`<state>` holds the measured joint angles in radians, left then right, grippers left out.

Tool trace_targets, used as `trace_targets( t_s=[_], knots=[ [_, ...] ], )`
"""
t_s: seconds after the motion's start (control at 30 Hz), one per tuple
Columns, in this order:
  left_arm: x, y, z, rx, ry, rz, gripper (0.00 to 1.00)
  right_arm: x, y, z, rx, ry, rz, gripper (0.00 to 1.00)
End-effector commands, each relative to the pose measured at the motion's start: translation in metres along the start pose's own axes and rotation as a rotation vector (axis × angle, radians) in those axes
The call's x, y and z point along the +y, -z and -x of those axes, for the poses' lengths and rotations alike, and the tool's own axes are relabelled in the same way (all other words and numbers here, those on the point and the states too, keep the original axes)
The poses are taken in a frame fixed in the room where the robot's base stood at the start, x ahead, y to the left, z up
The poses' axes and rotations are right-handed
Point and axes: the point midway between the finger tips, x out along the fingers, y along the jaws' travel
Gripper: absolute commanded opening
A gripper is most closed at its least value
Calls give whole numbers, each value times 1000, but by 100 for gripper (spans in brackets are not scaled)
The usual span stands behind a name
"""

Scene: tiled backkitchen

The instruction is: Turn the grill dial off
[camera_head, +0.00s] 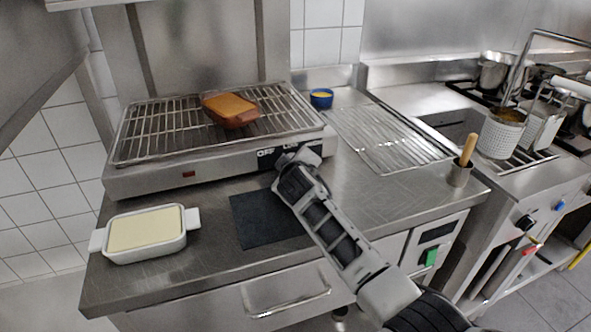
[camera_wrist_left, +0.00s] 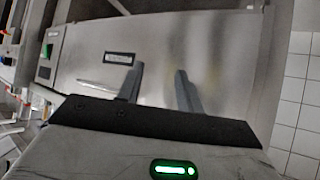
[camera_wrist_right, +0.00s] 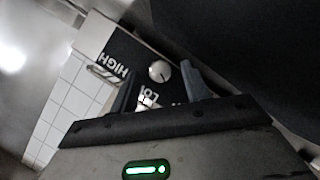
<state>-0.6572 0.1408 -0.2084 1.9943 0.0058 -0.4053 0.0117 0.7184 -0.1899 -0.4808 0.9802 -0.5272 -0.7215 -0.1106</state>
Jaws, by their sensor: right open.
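The grill (camera_head: 150,178) stands on the steel counter, with a black label panel reading OFF (camera_head: 265,153) on its front right. My right gripper (camera_head: 298,155) is in front of this panel and hides the dial in the head view. In the right wrist view the round pale dial (camera_wrist_right: 159,71) shows between the labels HIGH and LOW. The open, empty right fingers (camera_wrist_right: 160,82) are on either side of the line to the dial; I cannot tell whether they touch it. My left gripper (camera_wrist_left: 158,80) is open and empty, facing a steel cabinet front; it is outside the head view.
A brown loaf-like piece (camera_head: 230,108) lies on the grill grate. A white dish (camera_head: 146,250) stands front left, and a dark mat (camera_head: 262,222) lies under my right arm. A blue bowl (camera_head: 321,98), wire rack (camera_head: 385,135) and wooden-handled holder (camera_head: 460,175) are right.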

Motion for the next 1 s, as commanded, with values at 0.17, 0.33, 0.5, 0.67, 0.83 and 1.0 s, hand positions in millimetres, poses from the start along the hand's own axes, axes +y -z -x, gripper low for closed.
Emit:
trace_targets(
  t_s=[0.17,0.33,0.5,0.67,0.83,1.0],
  knots=[
    [0,1,2,-5,2,-1,36,0,0,18,1,1,-1,47],
    [-2,2,4,-3,4,-2,36,0,0,48,2,1,-2,47],
    [-2,3,4,-3,6,-3,36,-1,0,81,2,2,-1,47],
    [-3,3,3,-1,7,-3,36,-1,0,113,2,2,-2,47],
    [-3,3,2,-1,7,-3,36,-1,0,141,1,2,0,47],
    [-3,3,2,-2,7,-3,36,-1,-1,155,-1,1,2,47]
  ],
)
